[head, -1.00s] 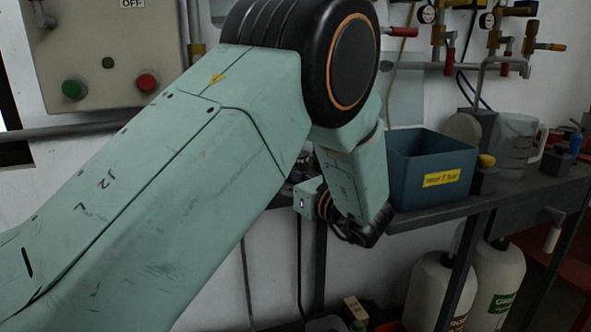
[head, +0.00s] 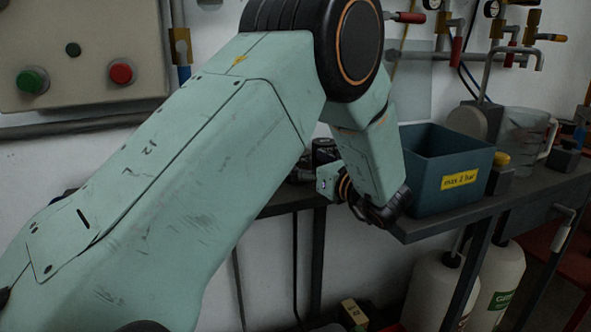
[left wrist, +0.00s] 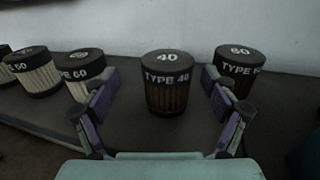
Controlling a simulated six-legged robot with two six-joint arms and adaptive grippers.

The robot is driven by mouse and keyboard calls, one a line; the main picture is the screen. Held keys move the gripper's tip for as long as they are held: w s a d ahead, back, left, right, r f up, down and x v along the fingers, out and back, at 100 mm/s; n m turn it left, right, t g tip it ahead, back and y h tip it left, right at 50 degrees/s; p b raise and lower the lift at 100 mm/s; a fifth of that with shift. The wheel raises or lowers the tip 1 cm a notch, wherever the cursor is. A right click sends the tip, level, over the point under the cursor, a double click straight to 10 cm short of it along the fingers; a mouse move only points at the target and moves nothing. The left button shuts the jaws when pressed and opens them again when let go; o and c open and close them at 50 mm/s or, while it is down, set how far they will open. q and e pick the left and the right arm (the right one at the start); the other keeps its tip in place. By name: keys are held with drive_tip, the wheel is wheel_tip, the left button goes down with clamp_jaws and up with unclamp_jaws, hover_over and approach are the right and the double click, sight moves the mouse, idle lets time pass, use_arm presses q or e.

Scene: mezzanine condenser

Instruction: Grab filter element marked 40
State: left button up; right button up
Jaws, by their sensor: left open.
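The filter element marked 40 (left wrist: 167,82) stands upright on a dark shelf in the left wrist view, with "40" on its black cap and "TYPE 40" on its side. My left gripper (left wrist: 166,108) is open, with one finger to each side of this filter in the picture. My right gripper is not in view.
A filter marked 60 (left wrist: 80,72) stands close left and another (left wrist: 239,68), seemingly also 60, close right. More filters (left wrist: 33,72) stand farther left. A wall is behind them. In the head view a blue bin (head: 462,165) stands on the bench right of my left arm.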

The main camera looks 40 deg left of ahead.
use_arm(q)
drive_tip(key=shift+w+a, duration=0.25)
drive_tip(key=shift+a, duration=0.25)
drive_tip(key=x, duration=0.2)
drive_tip(key=shift+s+a+f+b, duration=0.1)
drive_tip(key=shift+a+b, duration=0.2)
drive_tip(key=shift+a, duration=0.1)
drive_tip(key=shift+d, duration=0.4)
drive_tip(key=shift+c, duration=0.4)
drive_tip(key=shift+a, duration=0.3)
drive_tip(key=c, duration=0.4)
drive_tip(key=shift+d, duration=0.2)
drive_tip(key=c, duration=0.5)
drive_tip(key=shift+a, duration=0.1)
drive_tip(key=c, duration=0.3)
